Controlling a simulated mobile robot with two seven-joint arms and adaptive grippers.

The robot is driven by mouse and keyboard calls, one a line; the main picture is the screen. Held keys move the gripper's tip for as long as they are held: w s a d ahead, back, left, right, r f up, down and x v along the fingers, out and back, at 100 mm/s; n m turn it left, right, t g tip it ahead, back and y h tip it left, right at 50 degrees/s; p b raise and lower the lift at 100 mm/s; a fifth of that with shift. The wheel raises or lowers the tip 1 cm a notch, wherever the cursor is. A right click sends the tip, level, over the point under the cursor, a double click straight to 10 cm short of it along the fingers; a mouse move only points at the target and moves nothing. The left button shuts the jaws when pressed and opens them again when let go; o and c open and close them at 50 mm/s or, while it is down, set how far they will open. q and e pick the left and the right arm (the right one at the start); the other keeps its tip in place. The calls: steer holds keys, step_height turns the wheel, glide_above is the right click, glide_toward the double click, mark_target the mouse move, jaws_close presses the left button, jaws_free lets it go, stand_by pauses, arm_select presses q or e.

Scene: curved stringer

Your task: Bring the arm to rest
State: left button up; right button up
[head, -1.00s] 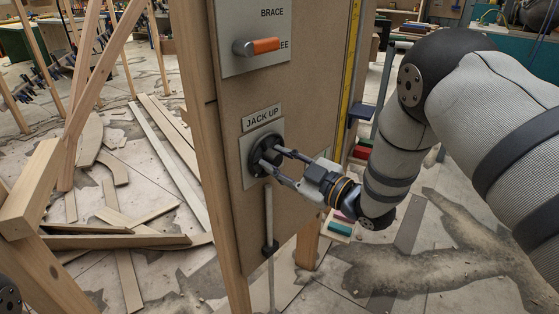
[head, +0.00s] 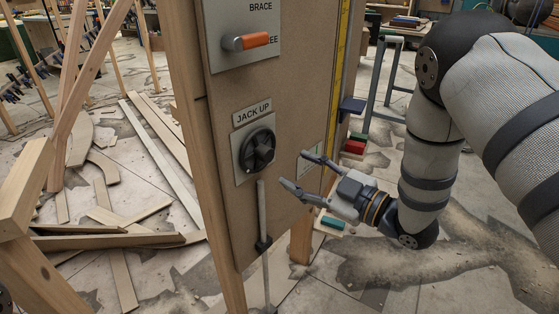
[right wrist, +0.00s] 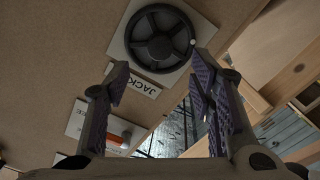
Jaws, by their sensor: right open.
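My right gripper (head: 298,172) is open and empty, to the right of the black round knob (head: 258,149) and apart from it. The knob sits on a grey plate under the JACK UP label (head: 252,114) on the brown panel (head: 222,185). In the right wrist view the knob (right wrist: 160,38) shows as a spoked wheel beyond the open fingers (right wrist: 160,92), with nothing between them. My right arm (head: 432,165) comes in from the right. My left gripper is not in view.
An orange-handled lever (head: 250,40) sits higher on the panel, by the BRACE label. A rod (head: 263,220) hangs below the knob. Timber pieces (head: 110,240) lie on the floor at left. Floor at lower right is clear.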

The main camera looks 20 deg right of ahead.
steer(key=v, duration=0.3)
steer(key=shift+s+d, duration=0.15)
steer(key=shift+s, duration=0.05)
